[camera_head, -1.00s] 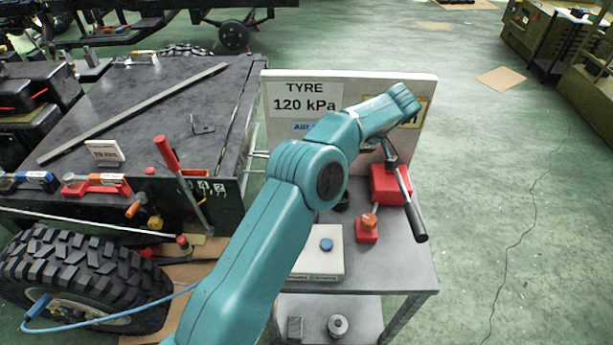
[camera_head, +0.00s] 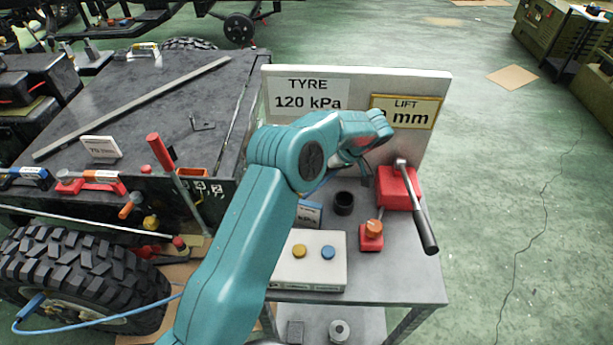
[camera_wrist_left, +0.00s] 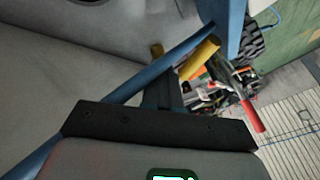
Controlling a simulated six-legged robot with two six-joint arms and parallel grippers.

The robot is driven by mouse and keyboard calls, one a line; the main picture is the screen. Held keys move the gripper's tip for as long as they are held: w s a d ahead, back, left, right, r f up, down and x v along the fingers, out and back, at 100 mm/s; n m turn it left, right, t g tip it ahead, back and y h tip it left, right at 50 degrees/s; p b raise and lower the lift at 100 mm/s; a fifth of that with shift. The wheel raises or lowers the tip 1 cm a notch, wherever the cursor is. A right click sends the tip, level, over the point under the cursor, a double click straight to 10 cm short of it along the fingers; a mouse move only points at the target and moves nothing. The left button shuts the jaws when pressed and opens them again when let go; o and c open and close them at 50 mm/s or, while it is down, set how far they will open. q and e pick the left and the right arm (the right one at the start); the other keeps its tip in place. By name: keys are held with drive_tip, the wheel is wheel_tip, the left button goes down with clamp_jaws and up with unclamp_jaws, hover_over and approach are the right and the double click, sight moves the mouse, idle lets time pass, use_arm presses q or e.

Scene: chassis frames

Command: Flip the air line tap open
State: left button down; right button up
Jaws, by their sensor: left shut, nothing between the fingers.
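My teal left arm reaches over the cart, and my left gripper (camera_head: 365,176) is beside the red box. Its small dark fingers look shut, with nothing held. In the left wrist view, dark fingers (camera_wrist_left: 162,90) lie close together beside a blue hose (camera_wrist_left: 130,88). A yellow lever-like piece (camera_wrist_left: 200,58) is just beyond them, beside a blue upright part; it may be the tap handle, but I cannot tell. In the head view, my arm hides much of the board's foot, and no tap shows clearly. My right gripper is not in view.
On the cart are a red box (camera_head: 394,190) with a black-gripped lever (camera_head: 424,228), an orange knob (camera_head: 374,227) on a red base, a black cup (camera_head: 343,203) and a white two-button box (camera_head: 312,271). A sign board (camera_head: 440,90) stands behind.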

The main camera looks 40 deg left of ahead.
use_arm(q)
drive_tip(key=s, duration=0.1)
drive_tip(key=s+a+p, duration=0.1)
drive_tip(key=s+f, duration=0.1)
drive_tip(key=s, duration=0.1)
drive_tip(key=shift+a, duration=0.2)
drive_tip(key=shift+s+r, duration=0.1)
